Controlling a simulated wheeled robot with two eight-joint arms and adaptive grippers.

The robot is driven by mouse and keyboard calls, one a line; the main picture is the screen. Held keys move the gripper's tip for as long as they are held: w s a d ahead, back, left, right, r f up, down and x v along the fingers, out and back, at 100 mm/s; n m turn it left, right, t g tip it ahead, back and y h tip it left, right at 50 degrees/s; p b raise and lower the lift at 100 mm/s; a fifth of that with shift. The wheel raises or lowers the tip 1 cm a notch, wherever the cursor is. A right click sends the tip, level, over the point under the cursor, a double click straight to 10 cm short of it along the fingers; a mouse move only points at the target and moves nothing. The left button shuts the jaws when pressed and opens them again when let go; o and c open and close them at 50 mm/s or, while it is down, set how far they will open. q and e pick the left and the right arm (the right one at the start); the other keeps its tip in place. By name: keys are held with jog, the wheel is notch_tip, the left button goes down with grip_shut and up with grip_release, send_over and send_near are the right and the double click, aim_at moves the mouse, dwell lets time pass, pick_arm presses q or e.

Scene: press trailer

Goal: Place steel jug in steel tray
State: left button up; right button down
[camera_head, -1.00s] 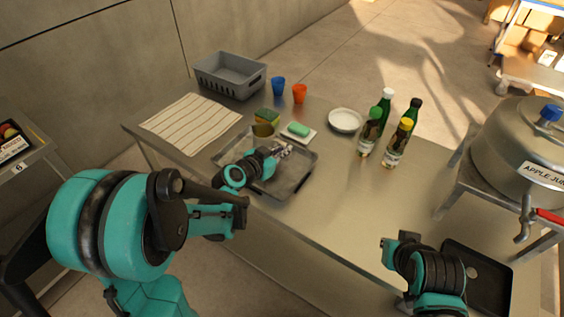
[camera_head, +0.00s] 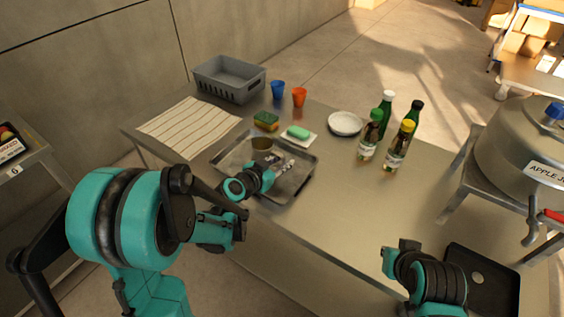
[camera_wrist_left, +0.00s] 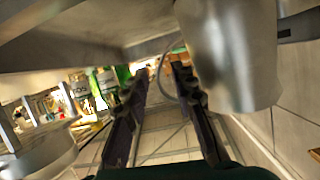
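The steel tray (camera_head: 300,183) lies on the steel table near its front edge. The steel jug (camera_head: 262,144) is at the tray's back left part, its rim showing; its base is hidden, so contact with the tray floor cannot be told. My left gripper (camera_head: 287,164) is over the tray, right of and in front of the jug. In the left wrist view the jug (camera_wrist_left: 232,50) fills the upper right, and its thin handle (camera_wrist_left: 164,78) shows between the fingers, which stand apart. My right gripper (camera_head: 390,258) is by the table's front edge; its fingers are unclear.
A sponge (camera_head: 266,121) and a soap dish (camera_head: 299,134) sit behind the tray. A white plate (camera_head: 345,123), several bottles (camera_head: 396,150), two cups (camera_head: 299,97), a grey crate (camera_head: 229,78) and a striped cloth (camera_head: 188,128) are around. The table's middle right is bare.

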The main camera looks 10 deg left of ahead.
pick_arm(q)
jog(key=shift+r, duration=0.2)
jog(key=s+a+r+n+g+y+p, duration=0.1)
jog(key=s+r+n+g, duration=0.1)
jog(key=s, duration=0.6)
jog(key=s+a+r+n+g+y+p, duration=0.1)
jog(key=s+a+r+g+y, duration=0.1)
jog(key=s, duration=0.7)
jog(key=s+a+r+n+g+y+p, duration=0.1)
jog(key=s+a+n+y, duration=0.1)
jog(key=s, duration=0.7)
jog(key=shift+r+n+g, duration=0.3)
jog(key=shift+r+g, duration=0.1)
